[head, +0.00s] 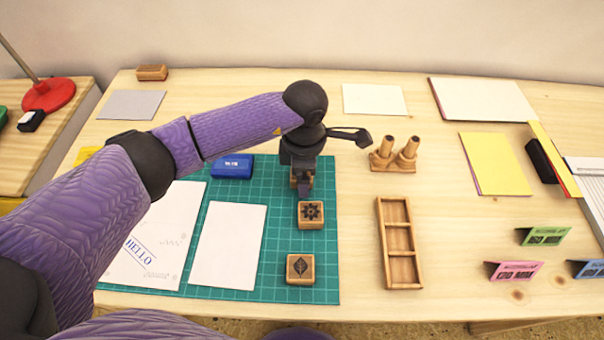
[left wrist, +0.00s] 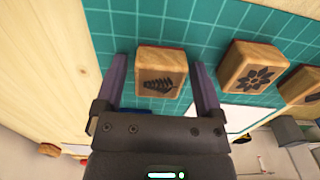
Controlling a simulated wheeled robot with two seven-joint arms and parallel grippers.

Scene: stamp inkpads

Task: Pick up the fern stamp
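The fern stamp (left wrist: 161,72), a wooden block with a dark fern picture, lies on the green cutting mat (left wrist: 125,22) in the left wrist view. My left gripper (left wrist: 163,62) is open, with one finger on each side of the stamp and a small gap showing at both sides. In the head view my left gripper (head: 303,188) reaches down over the mat's right part and hides most of the fern stamp. The flower stamp (head: 311,215) lies just in front of it. My right gripper is not in view.
The leaf stamp (head: 300,269) lies nearer the front edge. A blue inkpad (head: 232,166) and white cards (head: 228,245) are left of the gripper. A wooden tray with compartments (head: 380,215) and a two-handled wooden piece (head: 395,155) stand to the right. Bare table lies between tray and yellow pad (head: 495,163).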

